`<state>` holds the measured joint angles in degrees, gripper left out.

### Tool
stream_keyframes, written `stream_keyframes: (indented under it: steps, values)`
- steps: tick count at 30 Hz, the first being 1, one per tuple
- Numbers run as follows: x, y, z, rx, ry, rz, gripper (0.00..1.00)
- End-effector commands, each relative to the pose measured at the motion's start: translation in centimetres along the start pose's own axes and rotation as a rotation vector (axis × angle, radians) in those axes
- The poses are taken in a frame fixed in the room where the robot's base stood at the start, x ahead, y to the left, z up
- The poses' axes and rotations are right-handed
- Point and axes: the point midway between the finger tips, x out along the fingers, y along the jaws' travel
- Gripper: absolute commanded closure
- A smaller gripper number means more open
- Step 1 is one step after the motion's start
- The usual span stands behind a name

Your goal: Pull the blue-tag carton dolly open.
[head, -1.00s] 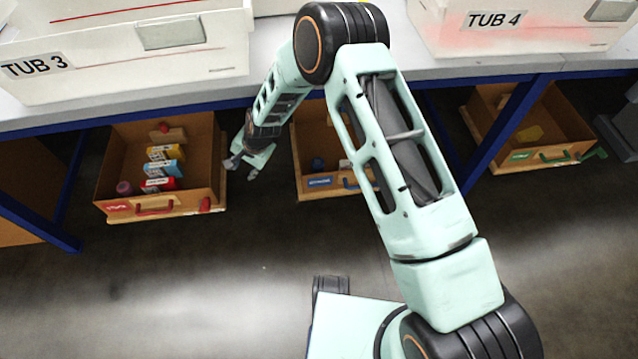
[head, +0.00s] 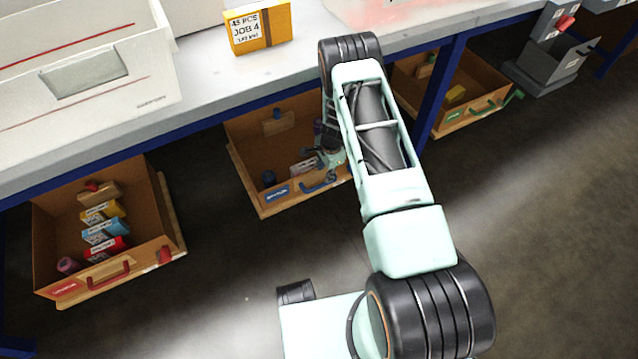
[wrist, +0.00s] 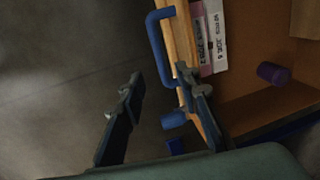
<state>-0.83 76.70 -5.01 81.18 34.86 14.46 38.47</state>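The blue-tag carton dolly (head: 248,168) is a brown open carton on a wooden base under the bench, with a blue tag (head: 277,195) and blue handle (head: 320,187) on its front. My gripper (head: 318,158) is over its front right part, partly hidden by my arm. In the wrist view my gripper (wrist: 160,78) is open, with the blue handle (wrist: 157,48) ahead of and partly between its fingers. The right finger overlaps the carton's front wall; the left finger is over the floor. I cannot tell whether either finger touches.
A red-tag carton (head: 150,240) stands at left and a green-tag carton (head: 425,95) at right. The bench (head: 215,95) and its blue legs are above and between them. The floor in front is clear.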

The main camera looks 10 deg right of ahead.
Motion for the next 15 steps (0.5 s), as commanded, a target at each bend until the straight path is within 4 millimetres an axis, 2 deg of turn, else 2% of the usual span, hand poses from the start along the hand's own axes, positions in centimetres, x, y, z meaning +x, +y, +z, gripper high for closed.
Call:
stream_keyframes:
  steps: [1, 9, 15]
  values:
    - [1.2, 0.2, 0.1, -0.001, -0.001, 0.002, 0.7]
    - [6.5, 0.2, 0.2, -0.003, -0.001, 0.001, 0.7]
    - [9.0, 0.1, 0.2, -0.005, -0.001, 0.001, 0.7]
